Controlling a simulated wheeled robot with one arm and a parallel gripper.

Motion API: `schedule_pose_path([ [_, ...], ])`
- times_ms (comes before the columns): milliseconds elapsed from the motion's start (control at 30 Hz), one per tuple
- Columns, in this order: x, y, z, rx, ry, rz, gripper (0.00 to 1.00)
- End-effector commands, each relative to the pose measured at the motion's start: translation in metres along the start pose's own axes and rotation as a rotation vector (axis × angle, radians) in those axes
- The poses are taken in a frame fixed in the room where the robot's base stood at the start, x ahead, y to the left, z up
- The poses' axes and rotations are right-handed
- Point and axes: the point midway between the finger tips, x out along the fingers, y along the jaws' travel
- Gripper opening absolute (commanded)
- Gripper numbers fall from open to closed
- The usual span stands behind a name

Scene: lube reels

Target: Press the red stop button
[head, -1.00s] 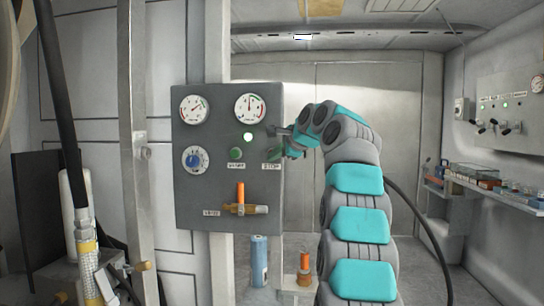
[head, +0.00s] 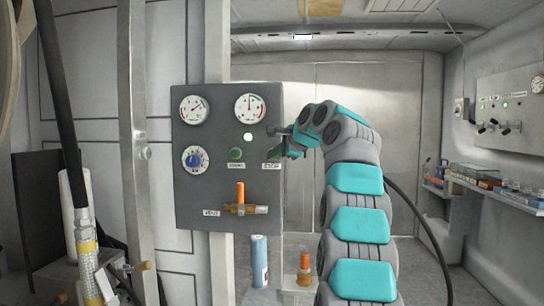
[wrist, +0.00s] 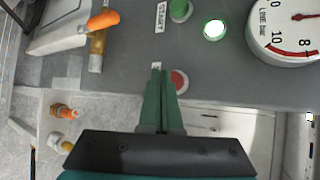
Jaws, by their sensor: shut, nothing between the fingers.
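The red stop button (wrist: 179,80) shows in the wrist view near the panel's edge, just right of my fingertips and partly covered by them. In the head view it is hidden behind my gripper (head: 278,150). My gripper (wrist: 160,75) is shut and empty, its green fingers side by side. The tips lie beside the button in the picture; I cannot tell whether they touch the button or the panel. The STOP label (head: 271,166) shows below my gripper in the head view. The grey control panel (head: 222,182) carries the button.
The green start button (head: 236,154) sits left of the stop label. A lit green lamp (head: 248,136), two gauges, a blue dial (head: 195,159) and an orange-handled valve (head: 241,197) share the panel. A blue cylinder (head: 260,261) stands below. A cluttered shelf (head: 490,185) lines the right wall.

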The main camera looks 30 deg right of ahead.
Motion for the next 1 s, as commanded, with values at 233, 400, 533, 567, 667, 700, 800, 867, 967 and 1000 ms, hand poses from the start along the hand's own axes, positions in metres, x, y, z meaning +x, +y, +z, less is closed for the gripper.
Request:
schedule_pose_path([
  [233, 0.0001, 0.0001, 0.0, 0.0, 0.0, 0.0, 0.0],
  [400, 0.0, -0.0001, 0.0001, 0.0, 0.0, 0.0, 0.0],
  [533, -0.001, -0.0012, 0.002, -0.001, -0.002, 0.001, 0.0],
  [567, -0.001, -0.0011, 0.0016, -0.002, -0.002, 0.0, 0.0],
  [667, -0.0005, -0.0006, 0.0006, -0.001, -0.001, 0.0, 0.0],
  [700, -0.0005, -0.0005, 0.0005, -0.001, -0.001, 0.0, 0.0],
  [800, -0.0008, 0.0, 0.0007, -0.001, 0.0, 0.0, 0.0],
  [867, -0.002, 0.0011, 0.0016, -0.001, -0.001, -0.001, 0.0],
  [967, -0.0054, 0.005, 0.0042, 0.0, 0.0, 0.0, 0.0],
  [1000, -0.0071, 0.0073, 0.0055, 0.001, 0.0, 0.001, 0.0],
])
